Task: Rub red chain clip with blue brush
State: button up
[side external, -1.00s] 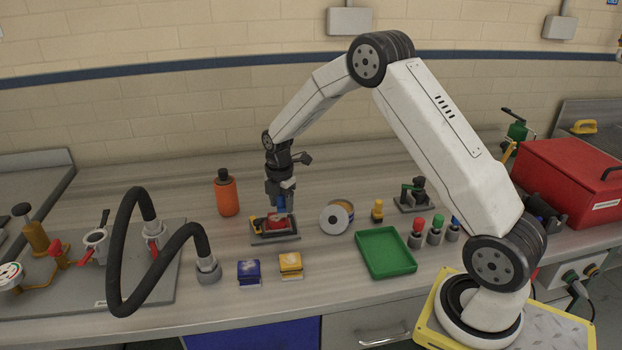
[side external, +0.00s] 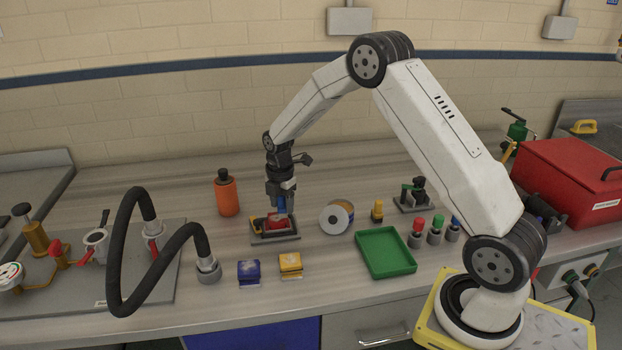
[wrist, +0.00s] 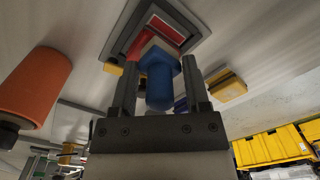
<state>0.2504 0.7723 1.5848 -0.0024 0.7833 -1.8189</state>
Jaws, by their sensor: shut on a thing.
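My gripper (side external: 281,203) is shut on the blue brush (side external: 282,206), which points down. In the wrist view the blue brush (wrist: 159,80) sits between the two fingers, its pale head end toward the red clip. The red chain clip (side external: 277,222) lies in a grey holder (side external: 262,238) on the bench, right under the brush. The red clip (wrist: 165,27) is partly covered by the brush in the wrist view. The brush end is at the clip; I cannot tell whether they touch.
A blue block (side external: 248,272) and a yellow block (side external: 290,265) stand in front of the holder. An orange bottle (side external: 227,195) stands behind left. A tape-like roll (side external: 335,218) and an empty green tray (side external: 386,252) lie to the right. A black hose (side external: 128,250) arches at left.

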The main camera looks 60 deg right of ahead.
jog(key=shift+w+a, duration=0.55)
jog(key=shift+w+a, duration=0.1)
jog(key=shift+w+a+f, duration=0.1)
jog(key=shift+w+a, duration=0.85)
jog(key=shift+a, duration=0.05)
jog(key=shift+r, duration=0.2)
jog(key=shift+r, duration=2.85)
jog(key=shift+r, duration=0.1)
notch_tip(320, 180, up, 3)
jog(key=shift+f, duration=0.1)
